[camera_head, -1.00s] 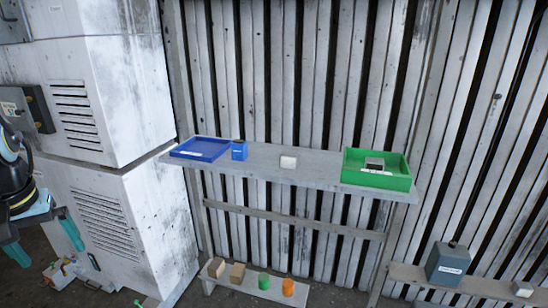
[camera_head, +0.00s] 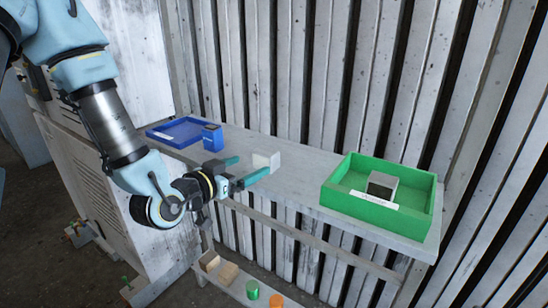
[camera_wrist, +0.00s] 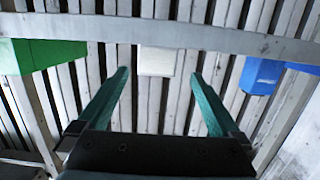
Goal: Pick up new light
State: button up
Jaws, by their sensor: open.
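A small white block (camera_head: 266,161) sits on the grey shelf (camera_head: 305,172) between the blue and green trays. A grey, dark-faced cube (camera_head: 382,185) sits inside the green tray (camera_head: 432,205). No readable label tells which one is the new light. My gripper (camera_head: 251,167) is open and empty at the shelf's front edge, with its fingers pointing towards the white block. In the wrist view the white block (camera_wrist: 157,62) is ahead, centred between the two spread teal fingers, and does not appear gripped.
A blue tray (camera_head: 178,132) and a small blue box (camera_head: 212,138) stand at the shelf's left end. Below, a low bench (camera_head: 238,286) holds wooden blocks (camera_head: 228,272), a green cylinder (camera_head: 252,290) and an orange one (camera_head: 276,300). A slatted wall stands close behind the shelf.

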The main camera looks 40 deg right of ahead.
aim_at(261, 159)
jog(key=shift+s+d, duration=0.2)
jog(key=shift+d, duration=0.2)
jog(key=b+x, duration=0.2)
jog(key=b, duration=0.2)
jog(key=shift+w+d+f+b, duration=0.1)
jog(key=shift+d+f+b, duration=0.05)
jog(key=shift+b, duration=0.2)
jog(key=shift+w+d+r+p, duration=0.1)
jog(key=shift+d+p, duration=0.1)
jog(key=shift+d, duration=0.35)
jog(key=shift+w+d+r+p, duration=0.15)
jog(key=shift+d+p, duration=0.05)
jog(key=shift+d, duration=0.3)
jog(key=shift+p+x, duration=1.25)
jog(key=shift+x, duration=1.8)
jog(key=shift+f, duration=0.2)
jog(key=shift+c, duration=0.2)
jog(key=c, duration=1.3)
jog(key=shift+r, duration=0.1)
